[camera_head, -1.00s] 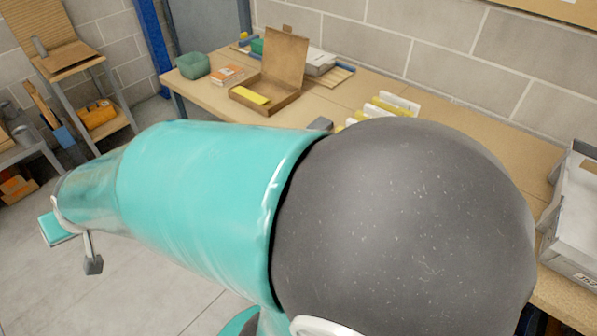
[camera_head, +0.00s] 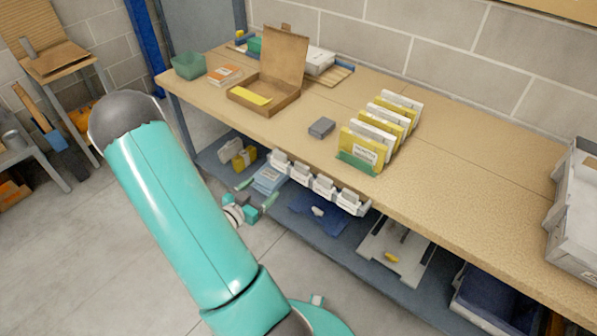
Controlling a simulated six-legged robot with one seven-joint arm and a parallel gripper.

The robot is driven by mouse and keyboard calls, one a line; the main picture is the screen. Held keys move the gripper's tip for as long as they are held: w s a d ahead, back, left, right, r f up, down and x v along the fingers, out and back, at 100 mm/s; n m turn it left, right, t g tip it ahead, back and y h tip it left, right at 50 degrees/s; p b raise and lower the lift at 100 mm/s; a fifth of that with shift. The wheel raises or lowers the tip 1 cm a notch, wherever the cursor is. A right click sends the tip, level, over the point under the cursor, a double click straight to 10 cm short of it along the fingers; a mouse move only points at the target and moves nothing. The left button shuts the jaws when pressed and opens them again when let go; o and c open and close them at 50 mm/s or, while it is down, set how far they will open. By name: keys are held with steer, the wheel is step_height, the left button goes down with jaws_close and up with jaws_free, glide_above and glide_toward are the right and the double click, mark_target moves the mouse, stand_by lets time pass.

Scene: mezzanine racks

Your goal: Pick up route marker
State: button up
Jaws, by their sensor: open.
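I cannot tell for sure which thing is the route marker. A flat yellow piece (camera_head: 252,98) lies in the open cardboard box (camera_head: 283,105) on the bench. A small yellow piece (camera_head: 391,257) lies on a pale tray (camera_head: 412,262) on the lower shelf. My gripper (camera_head: 257,193) is small in view, low in front of the bench by the lower shelf. Its two teal fingers are apart and no held thing shows between them. They point toward a light blue stack (camera_head: 268,179); whether they touch it is unclear.
The bench top (camera_head: 460,170) also holds a grey block (camera_head: 321,128), a rack of yellow and white folders (camera_head: 375,135), a green bin (camera_head: 188,66) and a grey crate (camera_head: 578,215). White bins (camera_head: 320,184) hang under its front edge.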

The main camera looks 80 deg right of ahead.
mark_target(300, 168)
steer(key=s+d+g, duration=0.1)
steer(key=s+d, duration=0.2)
steer(key=s+d+g, duration=0.1)
steer(key=s+d, duration=0.3)
steer(key=shift+s+f+m+g+h, duration=0.1)
steer(key=shift+s+m+g+h, duration=0.1)
steer(key=shift+m+g+h, duration=0.15)
steer(key=shift+x, duration=3.05)
steer(key=shift+w+d, duration=0.1)
steer(key=shift+w, duration=0.05)
steer(key=c, duration=1)
steer(key=shift+r, duration=0.2)
steer(key=shift+c, duration=0.2)
